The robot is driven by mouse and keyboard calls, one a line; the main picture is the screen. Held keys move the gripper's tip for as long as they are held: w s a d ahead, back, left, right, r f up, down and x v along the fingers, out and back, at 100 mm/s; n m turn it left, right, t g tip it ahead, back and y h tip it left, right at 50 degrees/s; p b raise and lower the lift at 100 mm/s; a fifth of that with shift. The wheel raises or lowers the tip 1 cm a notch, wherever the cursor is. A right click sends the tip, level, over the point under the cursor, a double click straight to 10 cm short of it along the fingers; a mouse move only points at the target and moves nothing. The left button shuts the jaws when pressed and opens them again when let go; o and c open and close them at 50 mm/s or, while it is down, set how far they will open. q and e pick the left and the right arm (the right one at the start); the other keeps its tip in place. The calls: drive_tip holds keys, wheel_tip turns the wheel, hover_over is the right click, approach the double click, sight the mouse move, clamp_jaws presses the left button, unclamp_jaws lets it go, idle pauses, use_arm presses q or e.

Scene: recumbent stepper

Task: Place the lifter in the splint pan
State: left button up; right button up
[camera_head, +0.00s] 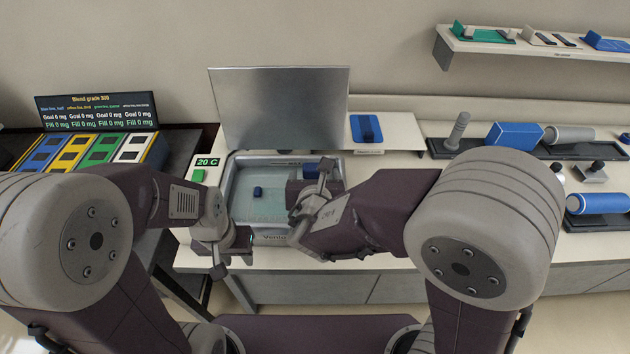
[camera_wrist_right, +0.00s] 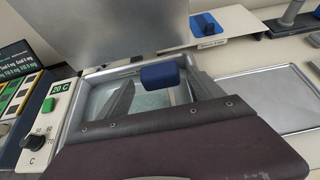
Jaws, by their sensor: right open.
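The splint pan (camera_head: 233,205) appears to be the metal basin of clear water on the counter; its rim also shows in the wrist view (camera_wrist_right: 76,112). A blue block with a pale stem (camera_wrist_right: 163,75), which looks like the lifter's handle, shows between the fingers of my open right gripper (camera_wrist_right: 160,95). I cannot tell whether the fingers touch it. In the head view, this gripper (camera_head: 311,182) is over the pan's right part, beside a blue piece (camera_head: 311,169). Another small blue piece (camera_head: 257,191) is within the pan. My left gripper (camera_head: 238,243) is at the pan's front left; its fingers are unclear.
An upright metal panel (camera_head: 280,108) stands behind the pan. A 20 C display (camera_head: 207,162) is at its left. A flat metal tray (camera_wrist_right: 265,98) lies to the right. A white plate with a blue piece (camera_head: 366,128) is behind. Dark trays with blue and grey items are further right.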

drive_tip(key=v, duration=0.6)
drive_tip(key=shift+s+p, duration=0.2)
drive_tip(key=shift+p, duration=0.2)
drive_tip(key=shift+r, duration=0.1)
drive_tip(key=s+d+f+n+g, duration=0.4)
drive_tip(key=d+n, duration=0.5)
drive_tip(key=n, duration=0.8)
drive_tip(key=s+d+f+n+g, duration=0.5)
drive_tip(key=d+f+n+g, duration=0.2)
drive_tip(key=n, duration=1.1)
wheel_tip(320, 180, down, 2)
drive_tip(key=shift+d+f+n, duration=0.1)
drive_tip(key=shift+d+n, duration=0.2)
drive_tip(key=shift+d, duration=0.6)
